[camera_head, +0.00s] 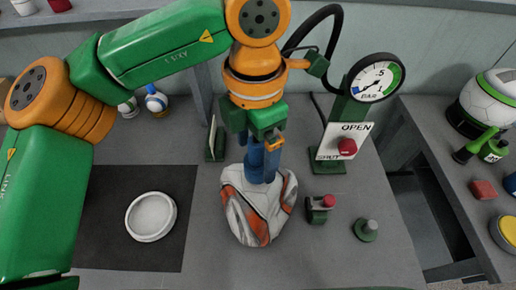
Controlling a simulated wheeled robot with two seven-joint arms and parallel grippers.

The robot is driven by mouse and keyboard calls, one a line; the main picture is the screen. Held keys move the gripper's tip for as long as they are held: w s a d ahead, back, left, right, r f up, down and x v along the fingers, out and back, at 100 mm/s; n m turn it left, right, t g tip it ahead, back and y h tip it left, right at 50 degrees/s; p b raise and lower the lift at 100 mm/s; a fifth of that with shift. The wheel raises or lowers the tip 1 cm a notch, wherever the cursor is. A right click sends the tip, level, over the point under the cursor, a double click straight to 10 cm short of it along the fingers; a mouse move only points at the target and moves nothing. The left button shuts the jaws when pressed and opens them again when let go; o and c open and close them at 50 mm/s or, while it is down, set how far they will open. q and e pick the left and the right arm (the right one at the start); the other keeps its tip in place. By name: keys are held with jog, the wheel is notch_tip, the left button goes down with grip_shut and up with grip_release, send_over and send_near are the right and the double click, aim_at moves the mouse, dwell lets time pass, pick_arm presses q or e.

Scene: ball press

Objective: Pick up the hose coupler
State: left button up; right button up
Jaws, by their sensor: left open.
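My left gripper (264,154) comes down from above at the middle of the table, open. Blue parts with a small orange piece show under its green body. I cannot tell which of these are fingers and which may be the hose coupler. Just below them a slack, dented ball (258,214) in white, grey and orange lies on the table. A thick black hose (338,22) arcs up beside my left wrist, on the gauge's side. The wrist hides part of it, and its coupler end does not show clearly. My right gripper is out of view.
A gauge (375,78) stands behind an OPEN/SHUT panel with a red knob (347,147). A red-topped fitting (319,203) and a green knob (366,229) stand right of the ball. A white dish (151,216) lies on a dark mat (100,254). A side table (441,132) holds another ball.

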aim_at(257, 161)
pick_arm(q)
jog(key=f, duration=0.2)
jog(key=shift+s+f, duration=0.25)
jog(key=shift+f, duration=0.05)
jog(key=shift+w+d+f, duration=0.2)
jog(key=shift+w+f, duration=0.1)
jog(key=shift+w, duration=0.05)
jog(key=shift+s+a, duration=0.1)
jog(key=shift+s, duration=0.05)
jog(key=c, duration=1.2)
grip_shut()
jog(key=shift+r, duration=0.15)
